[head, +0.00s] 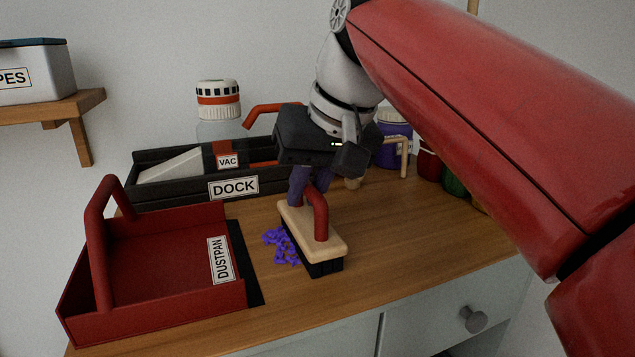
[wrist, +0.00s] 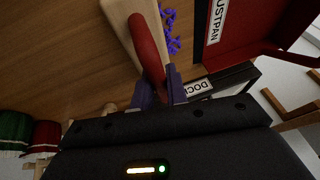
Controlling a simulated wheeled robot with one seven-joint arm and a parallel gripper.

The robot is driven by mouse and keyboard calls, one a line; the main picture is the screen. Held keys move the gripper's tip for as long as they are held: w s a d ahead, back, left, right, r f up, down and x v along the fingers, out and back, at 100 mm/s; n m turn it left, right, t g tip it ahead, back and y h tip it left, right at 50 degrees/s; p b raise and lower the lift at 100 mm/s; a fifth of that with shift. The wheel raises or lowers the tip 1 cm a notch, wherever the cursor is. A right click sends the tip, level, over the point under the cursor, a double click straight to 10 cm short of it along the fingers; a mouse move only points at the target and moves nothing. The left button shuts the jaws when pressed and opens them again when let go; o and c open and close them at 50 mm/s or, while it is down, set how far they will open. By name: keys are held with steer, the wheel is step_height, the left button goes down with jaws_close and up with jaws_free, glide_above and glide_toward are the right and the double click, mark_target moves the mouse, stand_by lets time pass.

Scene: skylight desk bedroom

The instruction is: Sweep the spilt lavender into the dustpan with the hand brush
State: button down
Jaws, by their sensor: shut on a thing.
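The hand brush (head: 312,228) has a pale wooden block, black bristles and a red handle. It stands bristles down on the wooden desk top. My gripper (head: 310,188) is shut on the red handle, which also shows between the fingers in the wrist view (wrist: 147,55). The spilt lavender (head: 281,246) is a small heap of purple bits just left of the brush, close against its bristles. It also shows beside the block in the wrist view (wrist: 172,35). The red dustpan (head: 160,240) lies left of the lavender, its dark lip facing the heap. The dustpan's visible floor looks empty.
A black dock tray (head: 160,197) with a vacuum labelled VAC (head: 228,161) stands behind the dustpan. Purple (head: 395,128), red and green jars stand at the back right. The desk right of the brush is clear.

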steer(key=shift+s+a+p, duration=0.15)
steer(key=shift+s+a, duration=0.1)
steer(key=shift+a, duration=0.5)
steer(key=shift+s+a+p, duration=0.15)
steer(key=shift+s+a, duration=0.05)
steer(key=shift+a, duration=0.5)
steer(key=shift+a, duration=0.1)
steer(key=shift+s+a, duration=0.2)
steer(key=shift+a, duration=0.35)
steer(key=shift+s+a, duration=0.2)
steer(key=shift+a, duration=0.3)
steer(key=shift+r+p, duration=0.9)
steer(key=shift+r, duration=1.6)
